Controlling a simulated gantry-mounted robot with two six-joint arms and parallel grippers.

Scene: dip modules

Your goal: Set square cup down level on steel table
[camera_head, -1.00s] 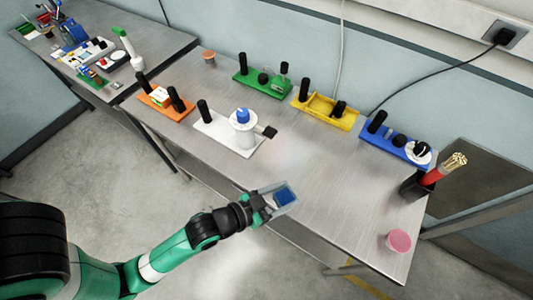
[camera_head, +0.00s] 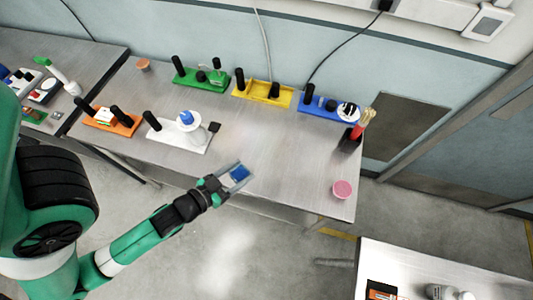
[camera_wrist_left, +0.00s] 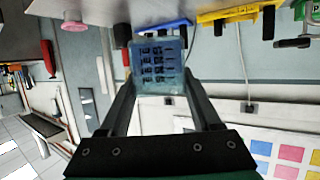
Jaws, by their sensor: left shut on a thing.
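The square cup (camera_head: 239,173) is a small clear box with blue in it, at the front edge of the steel table (camera_head: 270,170). My left gripper (camera_head: 234,174) is shut on it. In the left wrist view the cup (camera_wrist_left: 159,66) sits between the two fingers, with dark markings on its bluish face. I cannot tell whether its base touches the table or how level it is. My right gripper is not in view.
Orange (camera_head: 110,121), white (camera_head: 180,137), green (camera_head: 201,80), yellow (camera_head: 264,94) and blue (camera_head: 328,107) modules stand along the table. A black holder (camera_head: 349,140) and a pink round tub (camera_head: 342,190) are at the right. The table's middle is clear.

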